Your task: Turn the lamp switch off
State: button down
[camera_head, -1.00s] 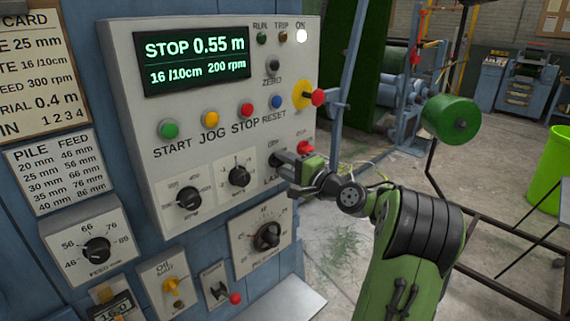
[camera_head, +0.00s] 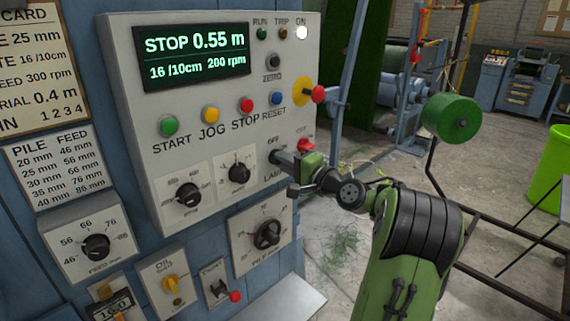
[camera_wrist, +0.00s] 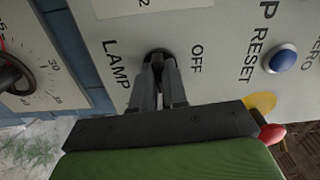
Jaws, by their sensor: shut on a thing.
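The lamp switch (camera_wrist: 158,56) is a small dark round control on the grey panel (camera_wrist: 215,18), between the words LAMP and OFF in the wrist view. My gripper (camera_wrist: 160,75) is shut on the lamp switch, its two fingers close together over it and hiding most of it. Which way the switch points cannot be told. In the head view my gripper (camera_head: 284,158) reaches the panel's lower right from the right. The ON light (camera_head: 301,33) at the panel's top right is lit white.
A red emergency knob on a yellow disc (camera_head: 303,90) sits just above my gripper, with the blue RESET button (camera_head: 276,98) to its left. A red knob (camera_head: 305,145) is close beside the gripper. Black dials (camera_head: 239,172) lie to the left.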

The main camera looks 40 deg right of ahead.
jog(key=shift+f+n+b, duration=0.15)
jog(key=shift+n+b, duration=6.35)
jog(key=shift+n, duration=2)
jog(key=c, duration=1.2)
grip_release()
jog(key=shift+o, duration=0.2)
jog(key=s, duration=1.5)
jog(key=shift+s+d, duration=0.2)
jog(key=shift+s, duration=0.2)
jog(key=shift+w, duration=0.1)
